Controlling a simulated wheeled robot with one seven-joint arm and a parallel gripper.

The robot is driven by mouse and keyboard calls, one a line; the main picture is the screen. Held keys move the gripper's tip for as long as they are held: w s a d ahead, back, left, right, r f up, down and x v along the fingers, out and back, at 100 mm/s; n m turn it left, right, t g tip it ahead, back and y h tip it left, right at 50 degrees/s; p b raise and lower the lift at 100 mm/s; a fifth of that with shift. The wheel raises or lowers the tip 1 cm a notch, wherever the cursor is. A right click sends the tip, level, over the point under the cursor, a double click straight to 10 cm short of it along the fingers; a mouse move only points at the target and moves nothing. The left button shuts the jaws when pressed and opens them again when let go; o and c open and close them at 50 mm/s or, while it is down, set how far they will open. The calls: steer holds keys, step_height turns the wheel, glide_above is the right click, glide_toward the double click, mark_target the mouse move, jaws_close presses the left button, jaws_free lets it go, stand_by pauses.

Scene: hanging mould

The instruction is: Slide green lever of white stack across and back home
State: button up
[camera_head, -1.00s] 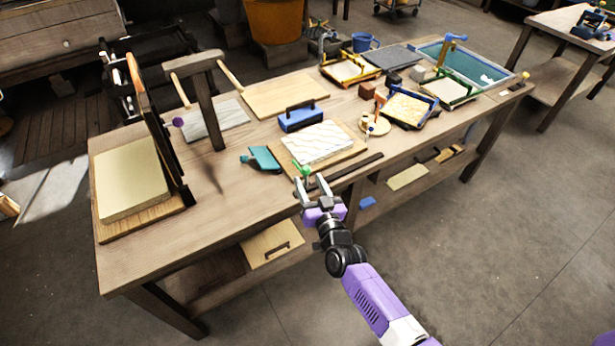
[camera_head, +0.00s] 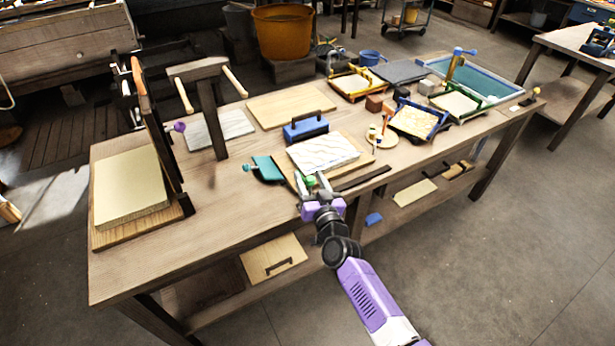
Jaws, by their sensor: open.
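The white stack (camera_head: 325,152), a pale wavy-topped slab, lies on a wooden board (camera_head: 358,165) near the table's front edge. The green lever (camera_head: 310,181) shows as a small green knob at the board's front left corner, in front of the stack. My gripper (camera_head: 312,185) is open at the table's front edge, its fingers pointing to the stack. The green knob appears between or just behind the fingertips; I cannot tell whether they touch it. The lever's lower part is hidden by my gripper.
A dark rail (camera_head: 362,179) runs along the front edge to the right of my gripper. A small round dish (camera_head: 380,140) stands right. Bare tabletop lies at the front left.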

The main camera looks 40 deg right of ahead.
steer(key=shift+x, duration=1.2)
jaws_close()
stand_by(0.6)
